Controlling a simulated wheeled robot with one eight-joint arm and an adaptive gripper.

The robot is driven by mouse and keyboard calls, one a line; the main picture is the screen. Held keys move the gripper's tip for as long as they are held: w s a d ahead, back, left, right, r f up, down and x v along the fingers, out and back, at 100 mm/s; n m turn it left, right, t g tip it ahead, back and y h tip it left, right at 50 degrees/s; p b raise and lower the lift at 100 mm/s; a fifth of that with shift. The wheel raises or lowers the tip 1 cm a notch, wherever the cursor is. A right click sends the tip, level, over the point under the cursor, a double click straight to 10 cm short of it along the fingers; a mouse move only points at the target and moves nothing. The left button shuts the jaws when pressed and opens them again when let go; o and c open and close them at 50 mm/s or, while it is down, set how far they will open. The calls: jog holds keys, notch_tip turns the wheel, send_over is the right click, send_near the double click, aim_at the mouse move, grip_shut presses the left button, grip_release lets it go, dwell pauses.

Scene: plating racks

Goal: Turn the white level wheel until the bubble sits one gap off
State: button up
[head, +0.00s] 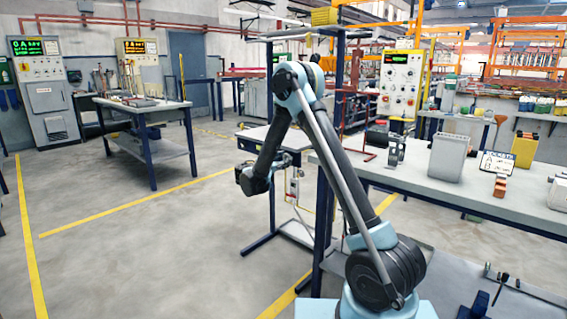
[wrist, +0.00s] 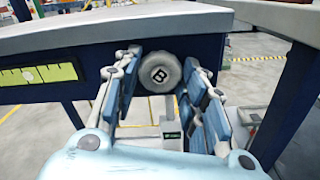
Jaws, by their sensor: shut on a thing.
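A yellow-green level vial (wrist: 38,74) with dark tick marks is on the dark apron to the left. The bubble is too faint to place surely against the marks. In the head view, my gripper (head: 255,180) is at the near table's left side, and I cannot make out the wheel there.
The grey tabletop (wrist: 120,27) lies just above the fingers, and a dark table leg (wrist: 282,110) stands close on the right. A small box (wrist: 172,134) with a green label hangs below the wheel. Open floor (head: 150,250) lies left in the head view.

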jog(key=o, duration=1.1)
jog(key=shift+a, duration=0.1)
jog(key=v, duration=1.1)
jog(key=shift+s+a+f, duration=0.1)
jog(key=shift+s+a, duration=0.15)
jog(key=shift+s, duration=0.05)
jog(key=shift+s+a, duration=0.1)
